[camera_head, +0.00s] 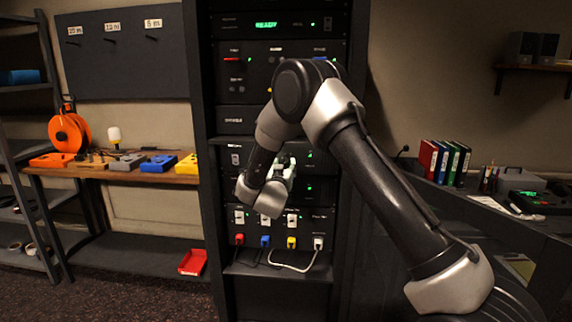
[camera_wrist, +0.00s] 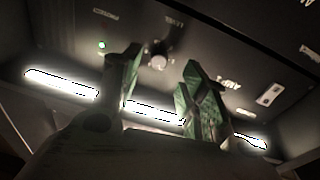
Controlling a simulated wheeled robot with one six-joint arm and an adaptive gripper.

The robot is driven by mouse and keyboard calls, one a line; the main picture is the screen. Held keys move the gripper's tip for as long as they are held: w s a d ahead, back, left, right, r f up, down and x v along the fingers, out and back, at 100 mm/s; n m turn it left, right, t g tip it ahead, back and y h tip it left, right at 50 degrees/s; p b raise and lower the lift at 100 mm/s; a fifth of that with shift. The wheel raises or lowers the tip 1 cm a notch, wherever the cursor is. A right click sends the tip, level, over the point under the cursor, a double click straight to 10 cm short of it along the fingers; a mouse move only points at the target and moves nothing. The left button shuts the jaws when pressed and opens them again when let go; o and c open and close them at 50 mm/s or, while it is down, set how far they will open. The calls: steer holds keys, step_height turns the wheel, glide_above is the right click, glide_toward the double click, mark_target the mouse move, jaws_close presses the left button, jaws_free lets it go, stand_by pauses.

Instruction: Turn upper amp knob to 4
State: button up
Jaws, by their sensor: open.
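My gripper (camera_head: 289,168) is in front of the middle of the black rack (camera_head: 203,130) in the head view. In the wrist view its two green-padded fingers (camera_wrist: 160,68) are apart, with nothing held between them. A green light (camera_wrist: 101,44) glows on the same panel. In the head view, my arm and gripper hide most of the amp fronts, including the knobs.
Below my gripper, a socket panel carries red, blue, yellow and white plugs (camera_head: 292,242) with hanging cables. A wooden bench (camera_head: 130,175) with coloured boxes stands left. Binders (camera_head: 440,163) stand on the desk at right. A red tray (camera_head: 193,262) lies low at left.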

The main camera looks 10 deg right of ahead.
steer(key=v, duration=0.7)
steer(key=shift+f, duration=0.1)
